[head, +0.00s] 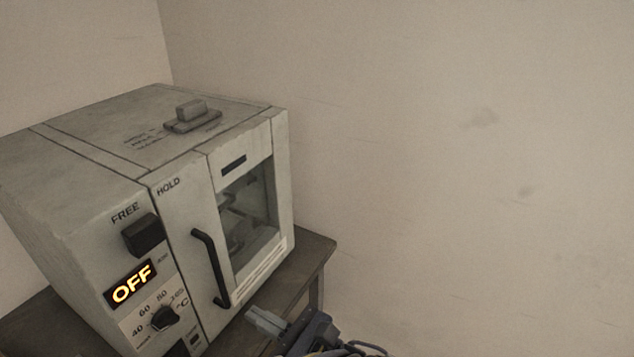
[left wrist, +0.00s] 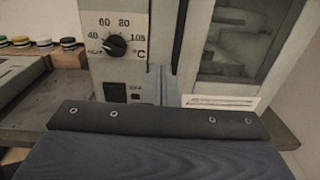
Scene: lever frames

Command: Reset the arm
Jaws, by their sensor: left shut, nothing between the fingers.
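My left gripper (head: 264,319) shows at the bottom of the head view, in front of the oven's lower front, with its grey fingers together and empty. In the left wrist view the fingers (left wrist: 161,86) point at the oven front, between the dial and the glass door. My right gripper is in neither view. The grey oven (head: 90,170) stands on a dark table, its door (head: 200,250) shut. The black door handle (head: 209,268) is just beyond my left gripper.
The FREE/HOLD switch (head: 140,235) and temperature dial (head: 166,318) are on the front panel. The table edge (head: 318,258) shows at the right. Several coloured-banded caps (left wrist: 45,42) sit on a wooden block (left wrist: 68,56). Bare wall (head: 450,150) fills the right side.

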